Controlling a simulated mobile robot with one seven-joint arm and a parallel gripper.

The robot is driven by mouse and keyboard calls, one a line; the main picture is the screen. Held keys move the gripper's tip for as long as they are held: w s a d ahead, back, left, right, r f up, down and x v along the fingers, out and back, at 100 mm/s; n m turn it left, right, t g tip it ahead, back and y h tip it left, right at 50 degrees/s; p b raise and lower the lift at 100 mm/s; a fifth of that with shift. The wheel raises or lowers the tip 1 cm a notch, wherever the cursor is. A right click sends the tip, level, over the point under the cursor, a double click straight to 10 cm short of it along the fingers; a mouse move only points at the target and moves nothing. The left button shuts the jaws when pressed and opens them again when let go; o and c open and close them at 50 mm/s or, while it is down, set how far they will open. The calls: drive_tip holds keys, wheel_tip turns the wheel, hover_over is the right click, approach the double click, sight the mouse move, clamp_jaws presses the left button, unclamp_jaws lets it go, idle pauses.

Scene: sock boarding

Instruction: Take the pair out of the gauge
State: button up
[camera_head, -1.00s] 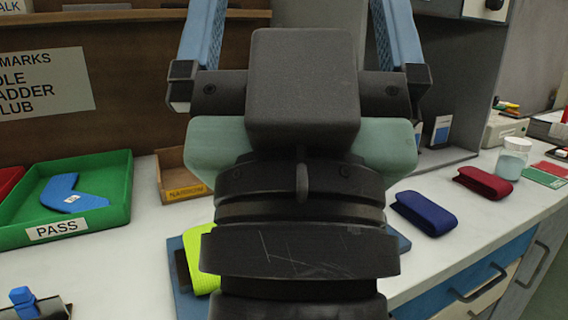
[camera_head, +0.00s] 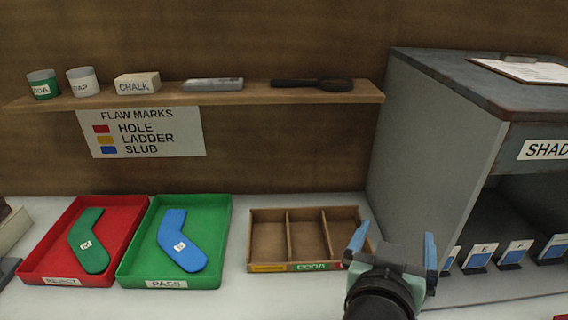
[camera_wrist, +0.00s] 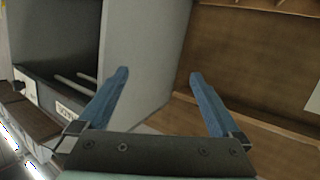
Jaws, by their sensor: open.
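My gripper (camera_head: 394,246) is open and empty at the right end of the wooden three-part box in the head view. In the wrist view its two blue fingers stand wide apart with nothing between the fingertips (camera_wrist: 159,76). No folded sock pair shows in either view now. I cannot make out a gauge in the current views.
The wooden box (camera_head: 288,238), labelled GOOD in the middle, looks empty. The red REJECT tray (camera_head: 48,262) holds a green sock shape (camera_head: 88,242). The green PASS tray (camera_head: 213,240) holds a blue one (camera_head: 180,240). A grey cabinet (camera_head: 425,150) stands close at the right.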

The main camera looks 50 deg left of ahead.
drive_tip(key=s+a+f+n+g+h+p, duration=0.1)
drive_tip(key=s+f+n+g+p, duration=0.2)
drive_tip(key=s+p, duration=0.4)
drive_tip(key=s+a+f+g+p, duration=0.2)
drive_tip(key=s+g+p, duration=0.3)
drive_tip(key=s+p, duration=0.1)
drive_tip(key=s+a+f+n+g+h+p, duration=0.1)
drive_tip(key=s+f+n+g+p, duration=0.15)
drive_tip(key=s+p, duration=0.45)
drive_tip(key=shift+m+g, duration=0.45)
drive_tip(key=x, duration=0.7)
drive_tip(key=shift+a, duration=0.15)
drive_tip(key=shift+w+a+x, duration=0.1)
drive_tip(key=shift+w+x, duration=0.05)
drive_tip(key=shift+x, duration=1.4)
drive_tip(key=shift+w+a+x, duration=0.15)
drive_tip(key=shift+x, duration=1.4)
drive_tip(key=shift+r, duration=0.15)
drive_tip(key=shift+r, duration=0.1)
drive_tip(key=c, duration=1.3)
